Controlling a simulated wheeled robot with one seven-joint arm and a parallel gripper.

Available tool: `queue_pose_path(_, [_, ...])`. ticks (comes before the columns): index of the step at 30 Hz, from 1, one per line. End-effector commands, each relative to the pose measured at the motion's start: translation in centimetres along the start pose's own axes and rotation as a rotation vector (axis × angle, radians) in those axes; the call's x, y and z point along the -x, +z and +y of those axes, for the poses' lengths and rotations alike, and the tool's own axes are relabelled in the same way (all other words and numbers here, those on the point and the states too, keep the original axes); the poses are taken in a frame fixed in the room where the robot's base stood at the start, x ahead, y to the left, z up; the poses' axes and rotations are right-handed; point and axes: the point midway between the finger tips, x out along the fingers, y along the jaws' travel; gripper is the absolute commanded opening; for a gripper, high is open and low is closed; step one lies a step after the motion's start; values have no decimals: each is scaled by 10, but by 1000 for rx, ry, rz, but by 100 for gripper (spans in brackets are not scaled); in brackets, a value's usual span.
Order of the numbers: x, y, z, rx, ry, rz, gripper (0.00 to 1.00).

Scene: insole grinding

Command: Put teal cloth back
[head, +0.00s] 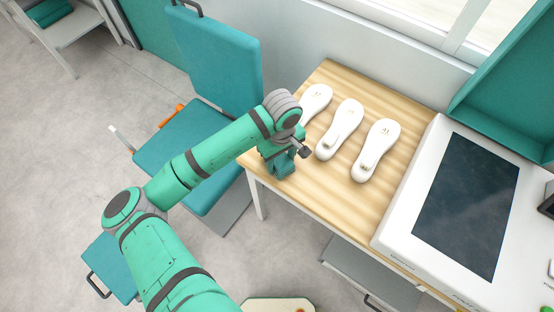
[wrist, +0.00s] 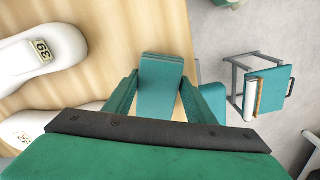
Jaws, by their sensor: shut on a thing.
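The folded teal cloth (wrist: 160,80) is between the two fingers of my gripper (wrist: 158,95) in the wrist view. My gripper is shut on it, above the left end of the wooden table. In the head view the cloth (head: 284,166) shows below my gripper (head: 280,150), near the table's left edge and close to the tabletop. I cannot tell whether the cloth touches the table.
Three white insole forms stand on the wooden table (head: 315,200), the nearest to my gripper being one form (head: 316,100). A white machine with a dark screen (head: 466,205) is at right. A teal chair (head: 190,150) is left of the table. A grey shelf (head: 65,30) bearing teal cloth is far left.

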Motion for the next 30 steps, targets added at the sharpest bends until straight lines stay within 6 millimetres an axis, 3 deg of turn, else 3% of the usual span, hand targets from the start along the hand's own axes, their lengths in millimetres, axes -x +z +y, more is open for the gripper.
queue_pose_path(1, [-1,0,0,0,0,0,52])
queue_pose_path(3, [-1,0,0,0,0,0,69])
queue_pose_path(16, [8,0,0,0,0,2,69])
queue_pose_path(30, [94,-1,1,-2,1,4,69])
